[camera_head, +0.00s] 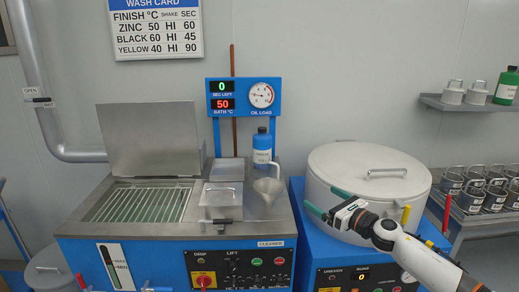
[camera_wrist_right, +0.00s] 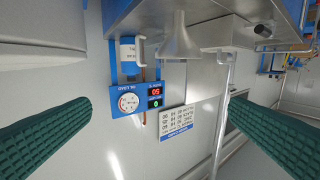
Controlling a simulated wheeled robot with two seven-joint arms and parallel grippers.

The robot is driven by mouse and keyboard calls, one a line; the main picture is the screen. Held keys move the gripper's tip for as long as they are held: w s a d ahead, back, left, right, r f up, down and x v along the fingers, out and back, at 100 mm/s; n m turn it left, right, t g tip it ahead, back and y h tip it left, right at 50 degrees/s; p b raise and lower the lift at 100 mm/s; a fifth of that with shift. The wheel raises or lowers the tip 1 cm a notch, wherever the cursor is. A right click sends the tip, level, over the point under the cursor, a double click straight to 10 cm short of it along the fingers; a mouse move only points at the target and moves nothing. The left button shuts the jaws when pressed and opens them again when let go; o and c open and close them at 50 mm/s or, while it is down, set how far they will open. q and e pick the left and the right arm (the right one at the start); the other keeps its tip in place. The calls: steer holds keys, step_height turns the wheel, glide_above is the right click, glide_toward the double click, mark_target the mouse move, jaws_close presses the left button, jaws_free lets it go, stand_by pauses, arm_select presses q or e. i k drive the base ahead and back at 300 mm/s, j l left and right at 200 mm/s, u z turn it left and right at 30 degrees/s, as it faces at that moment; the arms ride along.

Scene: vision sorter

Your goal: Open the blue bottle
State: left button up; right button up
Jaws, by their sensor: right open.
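The bottle is beyond and to the left of this gripper. My left gripper is not in view.
A grey funnel (camera_head: 268,188) stands in front of the bottle. A lidded steel box (camera_head: 222,194) is left of it. The drum (camera_head: 340,195) stands close to my right gripper. A blue display panel (camera_head: 243,97) rises behind the bottle. A green bottle (camera_head: 506,86) is on the right shelf.

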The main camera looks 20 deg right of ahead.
mark_target(262, 142)
steer(key=i, duration=0.8)
steer(key=i+l, duration=0.15)
steer(key=i, duration=0.7)
